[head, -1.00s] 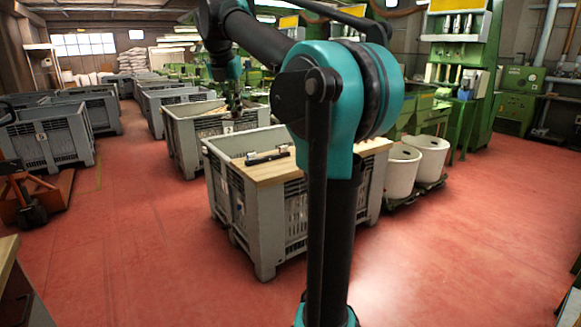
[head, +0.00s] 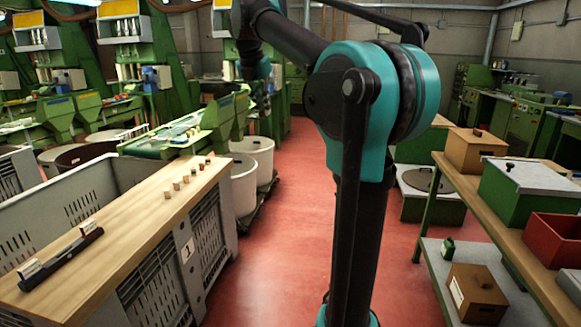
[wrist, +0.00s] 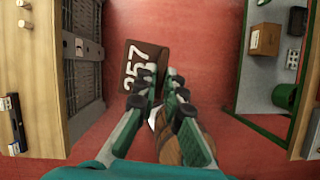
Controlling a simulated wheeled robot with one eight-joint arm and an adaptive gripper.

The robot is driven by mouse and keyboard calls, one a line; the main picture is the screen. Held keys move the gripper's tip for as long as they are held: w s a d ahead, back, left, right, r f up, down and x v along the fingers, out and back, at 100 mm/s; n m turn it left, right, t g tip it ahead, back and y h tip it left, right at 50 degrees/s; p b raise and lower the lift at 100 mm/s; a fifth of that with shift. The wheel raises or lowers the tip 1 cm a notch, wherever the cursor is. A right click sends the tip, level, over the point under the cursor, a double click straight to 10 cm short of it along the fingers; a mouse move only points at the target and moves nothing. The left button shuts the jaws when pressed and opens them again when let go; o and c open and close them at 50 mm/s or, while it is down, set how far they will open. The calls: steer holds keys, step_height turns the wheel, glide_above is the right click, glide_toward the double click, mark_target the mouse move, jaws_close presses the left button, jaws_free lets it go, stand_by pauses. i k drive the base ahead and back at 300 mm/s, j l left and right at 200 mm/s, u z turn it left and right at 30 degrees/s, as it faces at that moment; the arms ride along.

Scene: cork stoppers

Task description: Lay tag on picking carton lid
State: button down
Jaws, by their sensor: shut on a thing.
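My gripper (wrist: 160,80) is shut on a dark brown tag (wrist: 133,80) with white digits 257, seen in the wrist view. The tag is held above the red floor, between the crate board and the shelf bench. In the head view my gripper (head: 262,88) is small and the tag cannot be made out. Another brown carton (head: 480,292), with a white label, sits on the lower shelf. I cannot tell which is the picking carton.
A wooden board (head: 130,240) on the grey crate (head: 85,195) bears several corks and a dark holder (head: 62,260). The bench (head: 478,197) also bears a grey-lidded green box (head: 530,178) and a red bin (head: 553,242).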

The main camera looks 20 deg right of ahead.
mark_target(488, 136)
steer(key=i+l+z, duration=0.2)
steer(key=i+z, duration=0.3)
steer(key=i, duration=0.25)
steer(key=i+j+z, duration=0.1)
steer(key=i+z, duration=0.4)
steer(key=i, duration=0.25)
steer(key=i+z, duration=0.85)
steer(key=i+j+z, duration=0.3)
steer(key=z, duration=0.15)
steer(key=i+j+z, duration=0.4)
